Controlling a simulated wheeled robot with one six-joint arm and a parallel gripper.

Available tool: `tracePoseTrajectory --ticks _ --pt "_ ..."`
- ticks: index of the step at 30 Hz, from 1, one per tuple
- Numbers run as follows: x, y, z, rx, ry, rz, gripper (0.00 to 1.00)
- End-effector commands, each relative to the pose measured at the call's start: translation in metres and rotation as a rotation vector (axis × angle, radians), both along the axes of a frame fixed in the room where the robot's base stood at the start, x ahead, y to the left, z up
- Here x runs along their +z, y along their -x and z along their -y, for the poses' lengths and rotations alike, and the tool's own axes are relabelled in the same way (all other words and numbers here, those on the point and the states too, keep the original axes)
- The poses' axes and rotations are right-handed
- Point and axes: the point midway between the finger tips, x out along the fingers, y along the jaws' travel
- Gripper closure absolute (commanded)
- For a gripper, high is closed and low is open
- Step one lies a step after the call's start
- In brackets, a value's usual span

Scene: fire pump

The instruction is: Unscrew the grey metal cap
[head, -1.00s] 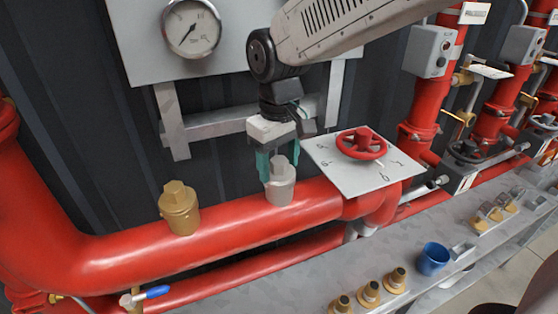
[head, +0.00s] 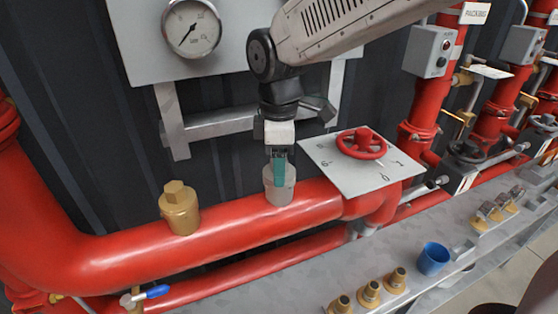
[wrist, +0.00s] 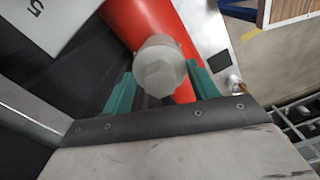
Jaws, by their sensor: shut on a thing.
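The grey metal cap (head: 280,194) sits upright on top of the large red pipe (head: 235,222). My gripper (head: 279,170) points down from above and is shut on the cap's hexagonal head. In the head view the near finger covers most of that head. In the wrist view the cap (wrist: 158,68) shows from above, with a teal finger of my gripper (wrist: 160,82) on either side. The head view does not show whether the cap has risen from the pipe.
A brass cap (head: 180,210) stands on the same pipe to the left. A white plate with a red handwheel (head: 361,144) is close on the right. A gauge (head: 191,28) hangs behind. A grey bench holds brass fittings (head: 368,293) and a blue cup (head: 433,258).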

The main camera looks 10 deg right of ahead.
Motion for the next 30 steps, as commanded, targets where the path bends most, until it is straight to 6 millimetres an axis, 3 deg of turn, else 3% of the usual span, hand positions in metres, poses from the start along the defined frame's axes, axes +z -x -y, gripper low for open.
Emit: tracePoseTrajectory --ticks 4,15,20,30 --pt "0.000 0.000 0.000 0.147 0.000 0.001 0.68" --pt "0.000 0.000 0.000 0.187 0.000 0.001 0.68" --pt "0.000 0.000 0.000 0.340 0.000 0.001 0.68" --pt "0.013 0.000 0.000 0.330 -0.001 0.002 0.68"
